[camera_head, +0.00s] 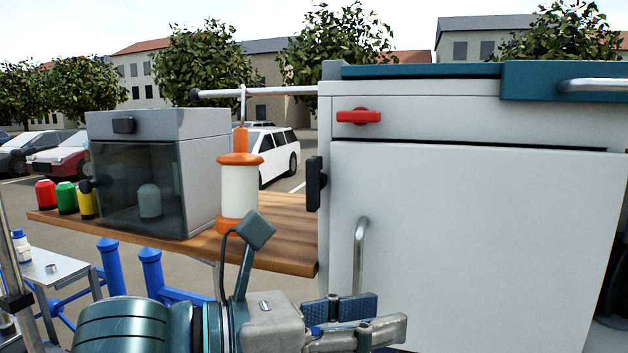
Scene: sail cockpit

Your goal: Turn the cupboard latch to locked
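The white cupboard (470,220) fills the right side of the view, and its large front door is shut, level with the front. A red latch (360,117) sits on the strip above the door at upper left, its bar lying about level. A grey bar handle (359,255) stands upright near the door's left edge. My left gripper (385,312) is low in front of the door, below the handle and well below the latch. Its two fingers point right, apart, with nothing seen between them. My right gripper is not in view.
A black fitting (316,184) juts from the cupboard's left edge. A wooden shelf (285,245) left of it bears a grey box with a dark glass front (150,185), an orange-and-white lantern-like object (239,190) and small coloured jars (66,197). A metal rail (270,91) runs above.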

